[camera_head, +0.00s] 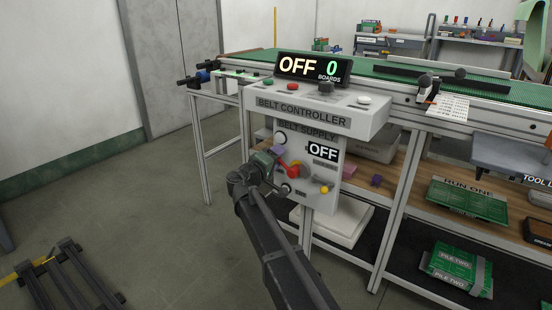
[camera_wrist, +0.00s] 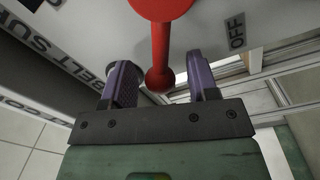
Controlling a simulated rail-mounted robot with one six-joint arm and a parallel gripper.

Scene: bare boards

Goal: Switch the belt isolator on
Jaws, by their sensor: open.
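The belt isolator is a red rotary handle (camera_head: 289,170) on the front of the grey belt supply box (camera_head: 327,185). The box's display (camera_head: 323,152) reads OFF. In the wrist view the red handle (camera_wrist: 160,48) runs from a round hub at the top edge to a knobbed end. My gripper (camera_head: 277,164) is at the front of the box, close to the handle. In the wrist view my gripper (camera_wrist: 158,65) is open, with a purple finger on each side of the handle's knobbed end and gaps visible on both sides. An OFF label (camera_wrist: 236,31) lies right of the handle.
The belt controller panel (camera_head: 310,112) juts out above the box, with buttons and a display reading OFF and 0 boards. A yellow knob (camera_head: 324,189) sits low on the box. The green conveyor (camera_head: 400,83) runs behind. Open floor (camera_head: 150,210) lies to the left.

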